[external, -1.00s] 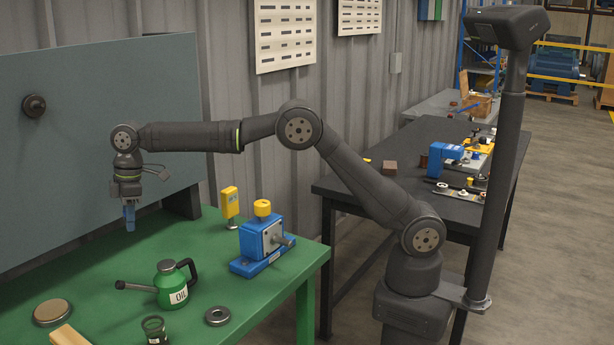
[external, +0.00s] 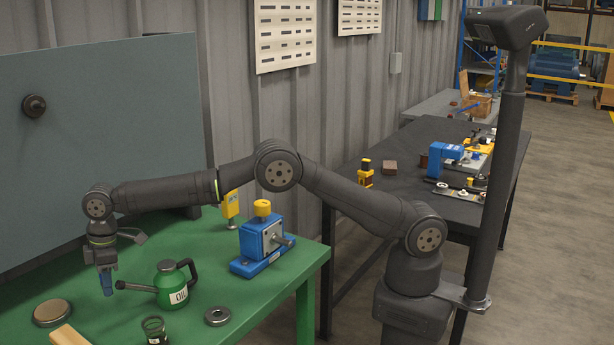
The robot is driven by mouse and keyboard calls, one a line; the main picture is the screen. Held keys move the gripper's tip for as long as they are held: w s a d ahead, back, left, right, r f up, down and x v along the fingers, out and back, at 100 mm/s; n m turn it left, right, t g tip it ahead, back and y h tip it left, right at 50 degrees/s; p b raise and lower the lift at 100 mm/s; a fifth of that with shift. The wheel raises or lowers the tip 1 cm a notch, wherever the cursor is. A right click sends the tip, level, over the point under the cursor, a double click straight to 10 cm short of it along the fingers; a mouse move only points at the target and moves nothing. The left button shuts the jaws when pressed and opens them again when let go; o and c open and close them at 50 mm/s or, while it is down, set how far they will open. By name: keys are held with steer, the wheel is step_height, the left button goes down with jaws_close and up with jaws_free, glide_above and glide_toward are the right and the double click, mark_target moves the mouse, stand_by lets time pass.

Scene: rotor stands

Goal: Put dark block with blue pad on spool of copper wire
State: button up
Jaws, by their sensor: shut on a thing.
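My gripper (external: 106,284) hangs over the green table at the left, pointing down. It is shut on a small blue-faced piece, which appears to be the dark block with blue pad (external: 107,280); its dark part cannot be told from the fingers. The held piece is close to the tip of the oil can's spout in the picture; I cannot tell if they touch. I cannot identify the spool of copper wire for sure. A round, flat, brown-topped disc (external: 52,312) lies at the table's front left.
A green oil can (external: 168,286) stands right of my gripper. A dark coil-like cup (external: 154,329), a metal ring (external: 217,316), a wooden bar (external: 68,336), a blue vise-like fixture (external: 262,242) and a yellow device (external: 231,208) share the table. A grey panel (external: 100,150) stands behind.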

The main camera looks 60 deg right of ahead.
mark_target(109, 312)
steer(key=shift+s+a+f, duration=0.15)
steer(key=shift+a+f, duration=0.3)
steer(key=shift+a, duration=0.25)
steer(key=shift+f, duration=2)
steer(key=shift+f, duration=0.1)
steer(key=o, duration=1)
steer(key=shift+c, duration=0.2)
steer(key=r, duration=0.3)
steer(key=d+r, duration=0.1)
steer(key=r, duration=0.7)
steer(key=shift+s+d+r, duration=0.15)
steer(key=shift+s+d, duration=0.1)
steer(key=shift+s, duration=0.05)
steer(key=shift+o, duration=1.1)
steer(key=shift+r, duration=0.4)
